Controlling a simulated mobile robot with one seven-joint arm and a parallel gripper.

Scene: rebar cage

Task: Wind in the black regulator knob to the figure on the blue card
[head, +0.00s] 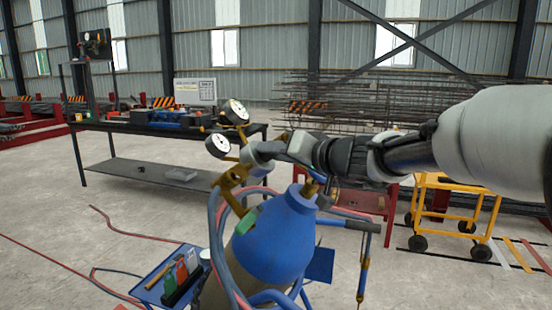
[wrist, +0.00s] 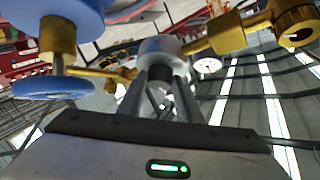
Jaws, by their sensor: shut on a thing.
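My gripper (head: 276,150) reaches in from the right to the brass regulator (head: 231,181) above the blue-topped cylinder (head: 280,243). In the wrist view my two fingers (wrist: 160,72) are closed in on the dark knob (wrist: 160,88) between them, in front of a pale round housing (wrist: 159,46). The fingers hide most of the knob in the head view. Two white-faced gauges stand on the regulator, an upper one (head: 234,112) and a lower one (head: 218,145). Their readings are too small to tell. I cannot make out a blue card with a figure.
A blue tray (head: 150,289) with tools stands at the lower left, beside the cylinder. Red and blue hoses loop around the cylinder, and a brass torch (head: 362,275) hangs to its right. A dark workbench (head: 120,126) stands behind left, a yellow cart (head: 455,184) at right.

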